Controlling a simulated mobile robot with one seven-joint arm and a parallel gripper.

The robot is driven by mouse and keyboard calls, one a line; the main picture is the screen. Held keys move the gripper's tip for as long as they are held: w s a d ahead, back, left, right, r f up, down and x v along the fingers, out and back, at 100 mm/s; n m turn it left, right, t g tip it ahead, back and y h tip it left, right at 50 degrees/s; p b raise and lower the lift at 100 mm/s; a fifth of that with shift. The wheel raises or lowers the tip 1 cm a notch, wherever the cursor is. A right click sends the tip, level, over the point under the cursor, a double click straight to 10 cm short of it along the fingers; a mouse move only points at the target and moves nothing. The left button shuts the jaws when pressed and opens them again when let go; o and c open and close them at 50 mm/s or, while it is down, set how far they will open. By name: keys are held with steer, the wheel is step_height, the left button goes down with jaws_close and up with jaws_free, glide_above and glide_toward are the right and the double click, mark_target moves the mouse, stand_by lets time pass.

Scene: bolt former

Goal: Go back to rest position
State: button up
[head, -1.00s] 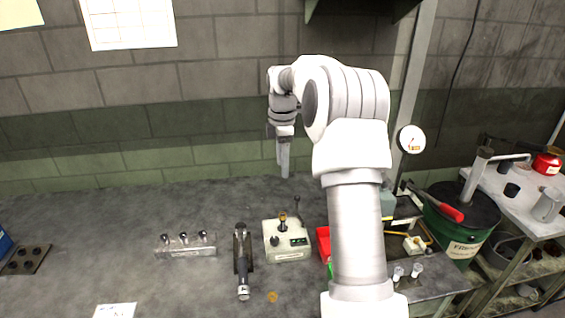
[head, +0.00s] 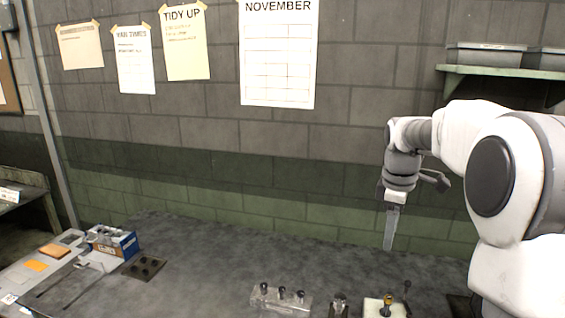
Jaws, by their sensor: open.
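My gripper (head: 390,228) hangs from my arm at the right of the head view. It points down, above the back of the grey workbench (head: 215,262) and in front of the green part of the wall. I see it edge-on, its fingers overlap in this view, and nothing shows held in it. My white arm fills the right side and hides what lies behind it.
A clear block with several dark-topped pins (head: 280,298), a dark tool (head: 339,304) and a cream control box (head: 385,307) stand at the bottom edge. A blue-white box (head: 111,241) and a dark holed plate (head: 143,267) are at left. A shelf (head: 500,72) juts out upper right.

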steer(key=s+a+m+t, duration=0.1)
steer(key=s+a+m, duration=0.2)
steer(key=s, duration=0.6)
steer(key=s+a+r+m+t, duration=0.1)
steer(key=s+a+m, duration=0.3)
steer(key=s, duration=0.5)
steer(key=s+a+m+t, duration=0.2)
steer(key=s+m, duration=0.3)
steer(key=s, duration=0.4)
steer(key=shift+s+a+r+y, duration=0.25)
steer(key=shift+a+y, duration=0.15)
steer(key=shift+a, duration=0.4)
